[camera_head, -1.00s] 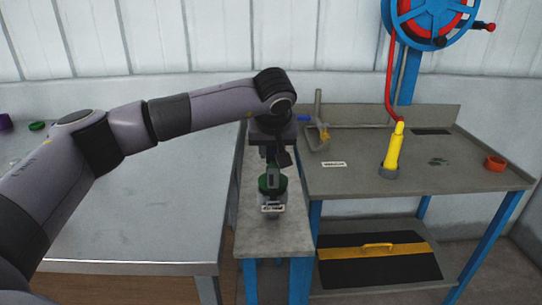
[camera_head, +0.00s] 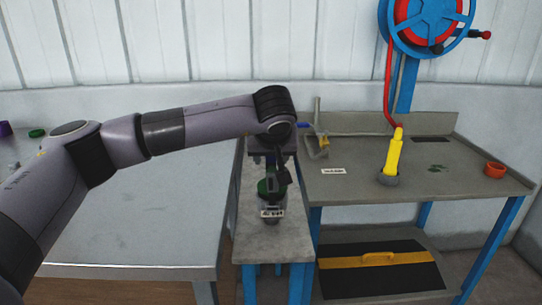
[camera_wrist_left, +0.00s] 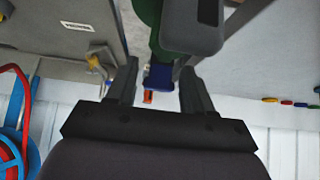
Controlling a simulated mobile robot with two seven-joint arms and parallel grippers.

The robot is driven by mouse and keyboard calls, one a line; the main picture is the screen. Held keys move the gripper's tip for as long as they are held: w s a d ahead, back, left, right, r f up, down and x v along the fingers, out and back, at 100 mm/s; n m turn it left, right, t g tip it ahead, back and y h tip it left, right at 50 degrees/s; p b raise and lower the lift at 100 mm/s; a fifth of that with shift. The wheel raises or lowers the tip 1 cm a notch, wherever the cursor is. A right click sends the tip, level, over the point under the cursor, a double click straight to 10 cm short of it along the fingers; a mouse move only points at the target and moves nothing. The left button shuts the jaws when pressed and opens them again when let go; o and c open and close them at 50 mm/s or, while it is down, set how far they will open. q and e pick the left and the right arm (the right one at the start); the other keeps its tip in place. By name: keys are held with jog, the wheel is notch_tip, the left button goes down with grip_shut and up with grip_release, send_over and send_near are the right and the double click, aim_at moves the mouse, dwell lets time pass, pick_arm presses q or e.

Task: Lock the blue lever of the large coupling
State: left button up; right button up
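The large coupling (camera_head: 268,190), dark green and grey with a white label, stands on the narrow grey bench in the head view, partly hidden by my left gripper. In the left wrist view its green body (camera_wrist_left: 178,30) and a grey part are at the top. A blue piece, apparently the blue lever (camera_wrist_left: 158,76), shows between the fingers with an orange-red bit beyond it. My left gripper (camera_head: 279,172) is over the coupling. In its wrist view its fingers (camera_wrist_left: 157,84) are apart, with gaps on both sides of the blue piece. My right gripper is not in view.
A grey workbench (camera_head: 430,185) on the right holds a yellow tool (camera_head: 393,155), an orange ring (camera_head: 495,169) and a bent pipe fitting (camera_head: 318,142) near my gripper. A blue hose reel (camera_head: 428,25) is above. The large left table (camera_head: 150,225) is mostly clear.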

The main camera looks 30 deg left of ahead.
pick_arm(q)
jog(key=v, duration=0.7)
dwell(0.3)
dwell(0.4)
